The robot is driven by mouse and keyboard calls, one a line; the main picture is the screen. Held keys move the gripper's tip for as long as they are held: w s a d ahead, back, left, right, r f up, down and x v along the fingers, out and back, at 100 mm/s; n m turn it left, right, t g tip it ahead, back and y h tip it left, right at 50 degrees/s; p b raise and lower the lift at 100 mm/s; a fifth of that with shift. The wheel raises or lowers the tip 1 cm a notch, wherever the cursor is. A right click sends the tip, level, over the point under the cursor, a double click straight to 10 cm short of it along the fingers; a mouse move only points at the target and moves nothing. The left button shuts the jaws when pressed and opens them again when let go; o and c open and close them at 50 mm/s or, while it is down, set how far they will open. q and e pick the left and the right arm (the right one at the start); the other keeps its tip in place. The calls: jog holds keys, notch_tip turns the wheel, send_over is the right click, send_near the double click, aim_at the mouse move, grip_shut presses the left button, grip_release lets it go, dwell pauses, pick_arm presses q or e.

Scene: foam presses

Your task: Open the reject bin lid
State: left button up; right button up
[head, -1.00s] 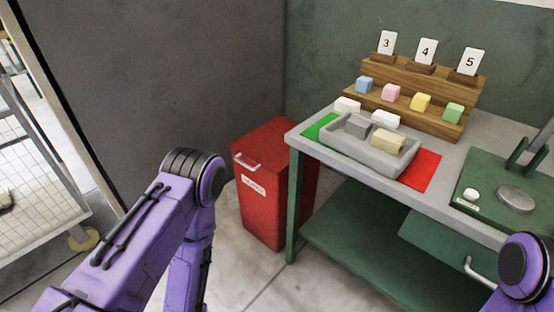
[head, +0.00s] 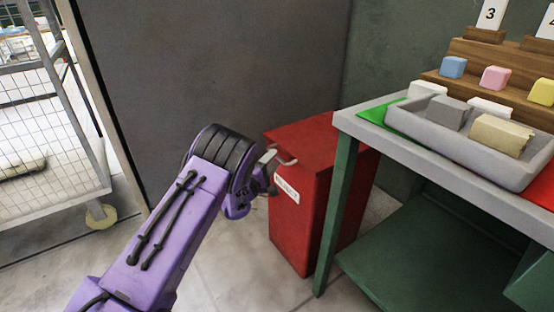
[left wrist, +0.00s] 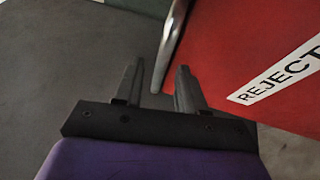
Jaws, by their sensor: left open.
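The red reject bin (head: 295,223) stands on the floor left of the green table, with its lid (head: 310,138) shut. A light handle (head: 284,160) sticks out at the lid's front edge, above a white label. In the left wrist view, the bin wall (left wrist: 235,50) shows the word REJECT. My left gripper (head: 268,158) is at the handle's left end. In the left wrist view, my left gripper (left wrist: 160,66) is open, and the grey handle bar (left wrist: 171,48) reaches down between its fingers. I cannot tell whether they touch it. My right gripper is out of view.
The green table (head: 345,160) stands close on the bin's right, its leg partly in front of it. A grey tray (head: 440,144) with blocks is on top. A dark wall (head: 220,60) is behind. A wire cart (head: 45,150) stands left.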

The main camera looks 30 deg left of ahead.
pick_arm(q)
jog(key=w, duration=0.3)
jog(key=shift+w+r, duration=0.1)
jog(key=shift+r, duration=0.1)
jog(key=shift+a, duration=0.1)
jog(key=shift+c, duration=0.3)
